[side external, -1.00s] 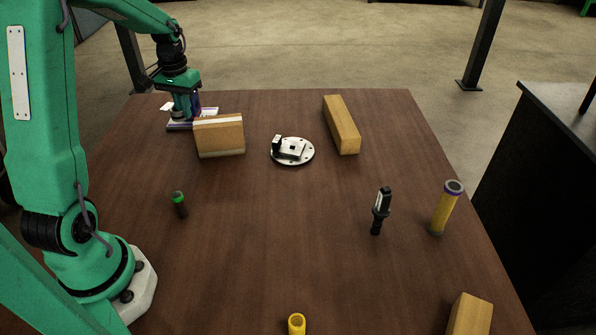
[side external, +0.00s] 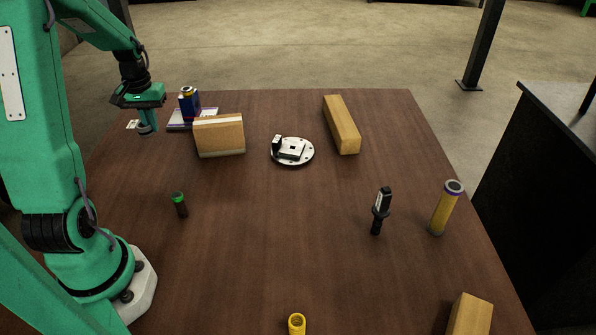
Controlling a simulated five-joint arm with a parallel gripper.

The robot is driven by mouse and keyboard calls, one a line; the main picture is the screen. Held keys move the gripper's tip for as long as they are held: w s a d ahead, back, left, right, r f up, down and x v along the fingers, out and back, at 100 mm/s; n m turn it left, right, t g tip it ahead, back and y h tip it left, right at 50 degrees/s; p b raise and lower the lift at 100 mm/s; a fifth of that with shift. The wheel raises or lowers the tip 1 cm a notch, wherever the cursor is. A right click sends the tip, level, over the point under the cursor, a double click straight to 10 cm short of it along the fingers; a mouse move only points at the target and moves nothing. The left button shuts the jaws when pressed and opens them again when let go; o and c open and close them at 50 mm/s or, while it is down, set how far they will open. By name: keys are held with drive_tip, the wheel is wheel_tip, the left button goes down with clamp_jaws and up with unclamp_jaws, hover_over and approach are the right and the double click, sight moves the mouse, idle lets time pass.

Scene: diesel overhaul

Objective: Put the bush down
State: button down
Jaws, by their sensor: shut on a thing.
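My gripper (side external: 147,126) hangs near the table's back left edge, with its fingers pointing down. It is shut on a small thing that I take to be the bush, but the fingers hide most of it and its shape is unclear. The gripper appears to be left of the blue container and clear of it. I cannot tell the exact height above the table.
A blue container (side external: 189,107) with a yellowish top stands on a flat booklet (side external: 208,114). Nearby are a wooden block (side external: 220,137), a round white plate (side external: 293,152) and a small green-topped cylinder (side external: 180,204). The table's centre is clear.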

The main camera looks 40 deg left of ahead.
hover_over(142, 152)
wheel_tip(142, 152, down, 4)
drive_tip(key=shift+f, duration=2.2)
drive_tip(key=shift+f, duration=0.2)
drive_tip(key=c, duration=1.6)
unclamp_jaws()
drive_tip(key=shift+r, duration=0.15)
wheel_tip(142, 152, up, 12)
drive_tip(key=shift+w+r, duration=0.1)
